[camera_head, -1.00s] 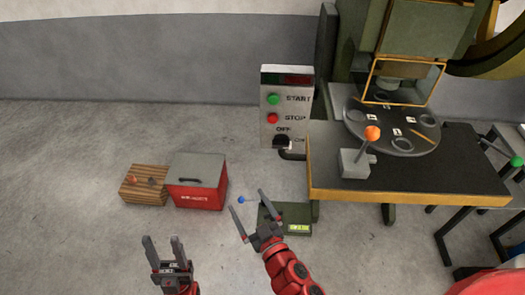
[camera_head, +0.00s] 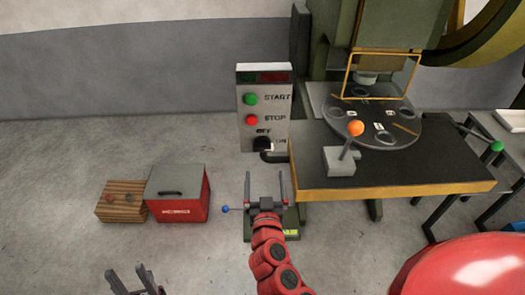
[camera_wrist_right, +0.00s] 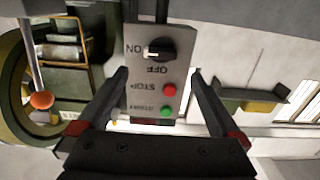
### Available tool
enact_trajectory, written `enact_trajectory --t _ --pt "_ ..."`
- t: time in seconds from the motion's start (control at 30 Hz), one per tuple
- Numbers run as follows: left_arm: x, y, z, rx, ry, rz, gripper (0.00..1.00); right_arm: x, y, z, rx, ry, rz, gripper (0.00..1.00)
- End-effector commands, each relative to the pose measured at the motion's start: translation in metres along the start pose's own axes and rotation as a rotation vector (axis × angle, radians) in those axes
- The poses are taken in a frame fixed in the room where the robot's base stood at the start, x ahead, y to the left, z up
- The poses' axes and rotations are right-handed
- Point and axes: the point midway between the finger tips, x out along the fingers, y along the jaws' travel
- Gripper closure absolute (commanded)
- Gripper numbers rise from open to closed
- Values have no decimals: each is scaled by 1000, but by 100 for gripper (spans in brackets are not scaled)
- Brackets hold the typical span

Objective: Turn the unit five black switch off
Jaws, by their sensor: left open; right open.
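The grey control panel (camera_head: 280,110) stands beside the green press, with a green START button (camera_head: 251,98), a red STOP button (camera_head: 251,120) and a black switch (camera_head: 262,144) low down, near OFF and ON labels. In the right wrist view the panel appears upside down. The black switch (camera_wrist_right: 160,48) has a white mark on its ON side. My right gripper (camera_head: 265,174) is open and empty, in front of and below the panel, fingers pointing towards it. In the wrist view its fingers (camera_wrist_right: 159,75) frame the panel without visible contact. My left gripper (camera_head: 129,271) is open at the bottom left.
The press table (camera_head: 420,178) is right of my right gripper, with an orange-knobbed lever (camera_head: 355,128). A red box (camera_head: 178,192) and a wooden block (camera_head: 120,200) sit on the floor to the left. A blue-knobbed lever (camera_head: 225,209) is near my right gripper.

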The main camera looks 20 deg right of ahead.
Motion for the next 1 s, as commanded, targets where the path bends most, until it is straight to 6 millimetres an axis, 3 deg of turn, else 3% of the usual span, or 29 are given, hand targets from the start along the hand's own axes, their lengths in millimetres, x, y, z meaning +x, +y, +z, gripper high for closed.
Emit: enact_trajectory --t 0.2,0.4,0.6,0.93,1.0 --pt "17 -1 -3 0 -1 0 50 53 0 -6 0 4 1 0" --pt "22 -1 -4 0 0 0 50 88 -1 -2 -1 1 -2 0" --pt "24 -1 -4 0 0 0 50 105 -1 -2 1 2 -2 0" --pt "24 -1 -4 0 0 0 50 108 -1 -1 0 1 -3 0" --pt "24 -1 -4 0 -1 0 50 108 -1 -1 0 1 -3 13"
